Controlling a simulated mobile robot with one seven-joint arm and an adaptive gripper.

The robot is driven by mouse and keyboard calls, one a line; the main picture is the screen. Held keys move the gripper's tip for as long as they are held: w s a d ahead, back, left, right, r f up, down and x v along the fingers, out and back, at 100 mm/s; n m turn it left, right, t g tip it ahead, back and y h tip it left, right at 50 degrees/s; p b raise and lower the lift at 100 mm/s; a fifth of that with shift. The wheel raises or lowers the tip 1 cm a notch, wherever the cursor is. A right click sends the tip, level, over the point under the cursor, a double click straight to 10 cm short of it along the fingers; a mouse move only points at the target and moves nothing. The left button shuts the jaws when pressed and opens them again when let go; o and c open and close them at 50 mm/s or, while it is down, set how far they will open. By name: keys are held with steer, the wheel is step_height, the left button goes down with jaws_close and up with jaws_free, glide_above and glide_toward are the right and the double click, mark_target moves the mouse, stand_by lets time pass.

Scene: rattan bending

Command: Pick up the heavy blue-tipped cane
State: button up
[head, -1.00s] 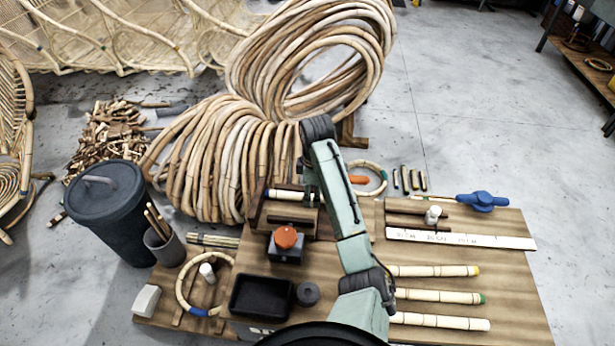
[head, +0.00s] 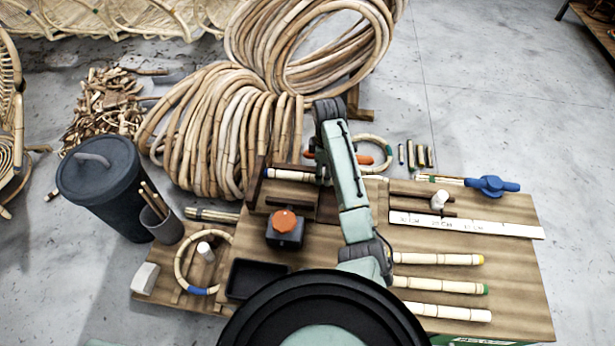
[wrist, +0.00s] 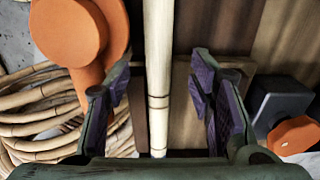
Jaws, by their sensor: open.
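The blue-tipped cane (head: 290,175) lies at the back left of the workbench, its blue tip pointing left. My arm covers its right part in the head view. In the wrist view, a pale jointed cane (wrist: 158,60) runs upright in the picture between the jaws of my gripper (wrist: 160,88). My gripper is open and empty. In the head view my arm mostly hides the gripper.
An orange-topped dark box (head: 284,228) stands in front of the cane; an orange part (wrist: 85,45) is close to the left jaw. Yellow-tipped (head: 438,259) and green-tipped (head: 440,285) canes lie at right, below a white ruler (head: 470,225). Rattan coils (head: 220,130) lie behind.

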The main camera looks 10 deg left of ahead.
steer(key=shift+d+f, duration=0.1)
steer(key=shift+f, duration=1.85)
steer(key=shift+c, duration=0.6)
steer(key=shift+w, duration=0.1)
jaws_close()
